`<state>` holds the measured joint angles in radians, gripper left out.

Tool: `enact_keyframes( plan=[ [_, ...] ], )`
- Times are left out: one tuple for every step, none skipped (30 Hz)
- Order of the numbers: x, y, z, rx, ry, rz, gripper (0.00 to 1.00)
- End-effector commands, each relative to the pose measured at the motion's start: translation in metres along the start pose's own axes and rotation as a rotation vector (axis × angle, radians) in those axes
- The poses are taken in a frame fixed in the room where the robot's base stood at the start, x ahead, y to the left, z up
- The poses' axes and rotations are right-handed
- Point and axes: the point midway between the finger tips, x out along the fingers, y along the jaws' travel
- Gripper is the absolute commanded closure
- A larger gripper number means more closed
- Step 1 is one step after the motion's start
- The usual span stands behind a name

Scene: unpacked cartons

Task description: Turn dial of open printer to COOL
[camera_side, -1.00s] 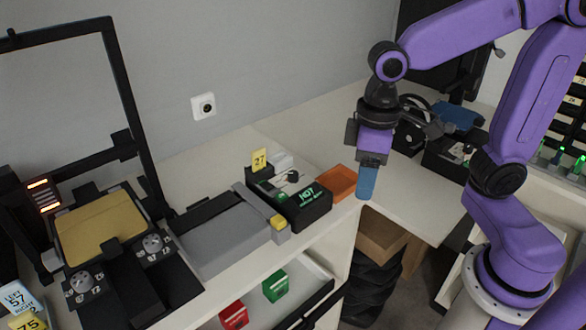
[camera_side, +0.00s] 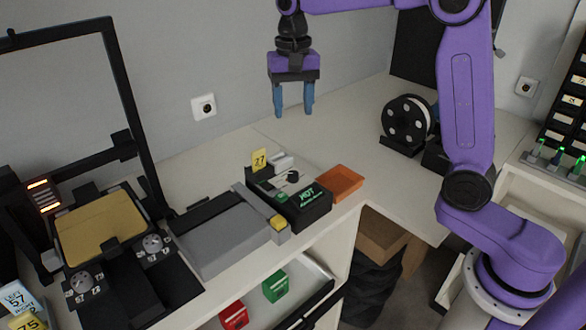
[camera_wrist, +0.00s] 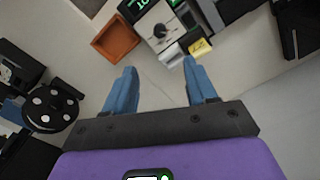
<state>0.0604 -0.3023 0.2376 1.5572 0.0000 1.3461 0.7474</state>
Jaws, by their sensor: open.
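The open-frame printer (camera_side: 128,88) stands at the left in the side view, with a gold plate (camera_side: 100,226) and knobs (camera_side: 152,243) on its front. Right of it, a black box (camera_side: 308,206) shows green "HOT" lettering. A dark dial (camera_side: 292,176) sits on the box's light top panel; in the wrist view the dial (camera_wrist: 160,31) is at the top centre. Its exact pointer direction is too small to tell. My gripper (camera_side: 293,113) is open and empty, fingers down, above and behind the box. In the wrist view my gripper (camera_wrist: 159,68) has its blue fingers apart below the dial.
A yellow "27" tag (camera_side: 259,159) stands up behind the box, close to the dial. An orange tray (camera_side: 341,184) lies right of the box. A spool (camera_side: 407,121) stands farther right. The counter between tray and spool is clear. Red and green boxes (camera_side: 276,286) lie below.

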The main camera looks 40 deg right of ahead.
Motion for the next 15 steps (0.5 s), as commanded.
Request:
enact_keyframes(
  plan=[
    [0.0, 0.0, -0.002, 0.012, -0.001, 0.001, 0.44],
    [0.001, 0.0, -0.003, 0.017, -0.001, 0.001, 0.44],
    [0.002, 0.0, -0.003, 0.021, -0.001, 0.001, 0.44],
    [0.004, 0.0, -0.004, 0.022, -0.002, 0.002, 0.44],
    [0.006, 0.001, -0.003, 0.022, -0.003, 0.003, 0.44],
    [0.01, 0.001, -0.003, 0.021, -0.003, 0.003, 0.44],
    [0.013, 0.001, -0.003, 0.021, -0.003, 0.003, 0.44],
    [0.017, 0.001, -0.003, 0.021, -0.004, 0.004, 0.44],
    [0.023, 0.001, -0.003, 0.02, -0.003, 0.003, 0.44],
    [0.029, 0.001, -0.003, 0.02, -0.004, 0.004, 0.44],
    [0.034, 0.001, -0.003, 0.02, -0.004, 0.004, 0.44],
    [0.042, 0.001, -0.003, 0.02, -0.005, 0.004, 0.44],
    [0.048, 0.001, -0.003, 0.02, -0.005, 0.005, 0.44],
    [0.053, 0.001, -0.003, 0.019, -0.005, 0.005, 0.44],
    [0.061, 0.001, -0.002, 0.018, -0.004, 0.004, 0.44]
  ],
)
